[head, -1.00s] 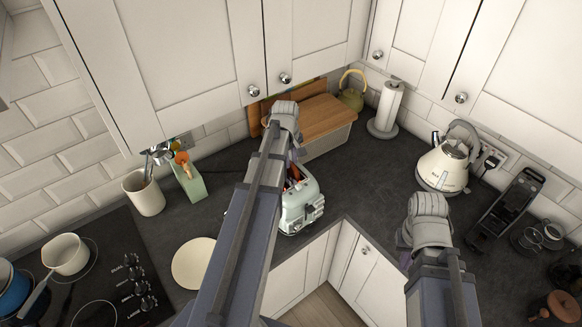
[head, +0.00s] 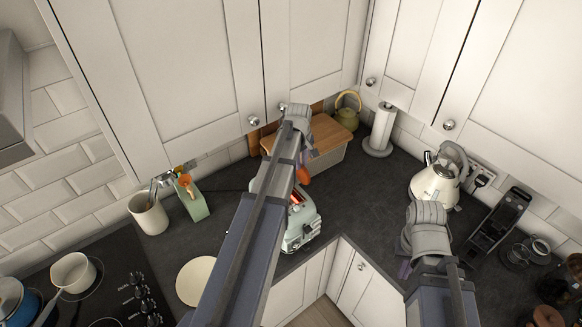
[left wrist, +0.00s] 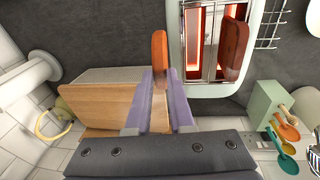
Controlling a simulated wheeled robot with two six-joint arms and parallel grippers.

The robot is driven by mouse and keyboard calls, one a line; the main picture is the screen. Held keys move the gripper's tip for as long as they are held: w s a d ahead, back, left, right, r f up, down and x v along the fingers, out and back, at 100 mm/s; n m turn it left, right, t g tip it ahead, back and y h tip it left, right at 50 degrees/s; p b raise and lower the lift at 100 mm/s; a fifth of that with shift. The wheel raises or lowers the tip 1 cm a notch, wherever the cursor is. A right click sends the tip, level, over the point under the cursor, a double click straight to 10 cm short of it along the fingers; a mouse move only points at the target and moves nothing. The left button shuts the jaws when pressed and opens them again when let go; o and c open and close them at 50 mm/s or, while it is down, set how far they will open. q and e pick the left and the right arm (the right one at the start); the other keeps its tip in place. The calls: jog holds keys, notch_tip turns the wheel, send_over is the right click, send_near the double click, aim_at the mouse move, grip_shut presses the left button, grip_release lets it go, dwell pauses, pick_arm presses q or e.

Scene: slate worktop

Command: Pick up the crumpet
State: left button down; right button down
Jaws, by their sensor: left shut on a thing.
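My left gripper (left wrist: 160,88) is shut on a brown crumpet (left wrist: 160,53), held by its end between the purple fingers. In the head view the crumpet (head: 303,175) shows above the toaster, beside my left arm. The pale green toaster (head: 304,228) stands near the worktop's inner corner, partly hidden by my arm. In the left wrist view the toaster (left wrist: 172,38) has glowing slots, and a second brown slice (left wrist: 234,47) sits in the right-hand slot. My right gripper (head: 405,268) is mostly hidden behind its own wrist, so its opening does not show.
A bread bin (head: 325,137) with a wooden lid stands behind the toaster. A cream kettle (head: 436,184) and a paper towel roll (head: 383,130) are to the right. A cream plate (head: 196,281) lies left of my arm, near the hob (head: 112,273). Cabinets hang low overhead.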

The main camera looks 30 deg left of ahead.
pick_arm(q)
jog(key=w+d, duration=0.3)
jog(key=w, duration=0.4)
jog(key=w+d, duration=0.3)
jog(key=w, duration=0.3)
jog(key=shift+w, duration=0.35)
jog(key=shift+f, duration=0.1)
